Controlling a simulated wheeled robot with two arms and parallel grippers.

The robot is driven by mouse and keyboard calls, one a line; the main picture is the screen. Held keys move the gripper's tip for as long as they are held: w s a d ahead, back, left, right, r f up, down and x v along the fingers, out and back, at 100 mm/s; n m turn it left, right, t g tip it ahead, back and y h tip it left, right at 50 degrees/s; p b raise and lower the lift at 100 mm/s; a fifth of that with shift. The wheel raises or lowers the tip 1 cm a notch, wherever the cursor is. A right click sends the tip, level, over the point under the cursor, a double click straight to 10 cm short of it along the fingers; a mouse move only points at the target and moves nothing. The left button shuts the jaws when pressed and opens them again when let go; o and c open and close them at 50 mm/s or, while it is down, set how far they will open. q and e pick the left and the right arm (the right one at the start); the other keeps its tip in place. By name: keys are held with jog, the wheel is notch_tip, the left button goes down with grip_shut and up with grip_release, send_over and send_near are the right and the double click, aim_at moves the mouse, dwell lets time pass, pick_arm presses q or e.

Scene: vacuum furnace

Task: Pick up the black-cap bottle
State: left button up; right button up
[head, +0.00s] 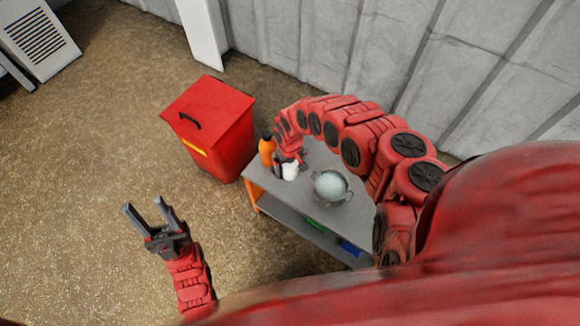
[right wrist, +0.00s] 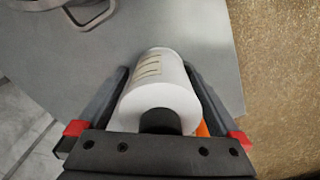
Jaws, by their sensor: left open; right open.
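A white bottle (head: 290,172) stands near the left end of the grey table. In the right wrist view the white bottle (right wrist: 160,85) shows light brown marks on its side and a dark round cap (right wrist: 160,121) at its near end. My right gripper (head: 284,168) is open, with one finger on each side of the white bottle. I cannot tell whether the fingers touch it. An orange bottle (head: 267,149) with a dark top stands just left of it; a sliver of orange (right wrist: 203,130) shows beside the right finger. My left gripper (head: 149,221) is open and empty, away from the table.
A metal pot (head: 331,186) with side handles sits on the grey table (head: 310,217), right of the bottles. A red bin (head: 226,140) stands close behind the table's left end. Green and blue items lie on the lower shelf. Floor to the left is clear.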

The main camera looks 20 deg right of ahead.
grip_shut()
dwell(0.5)
jog(key=shift+r, duration=0.1)
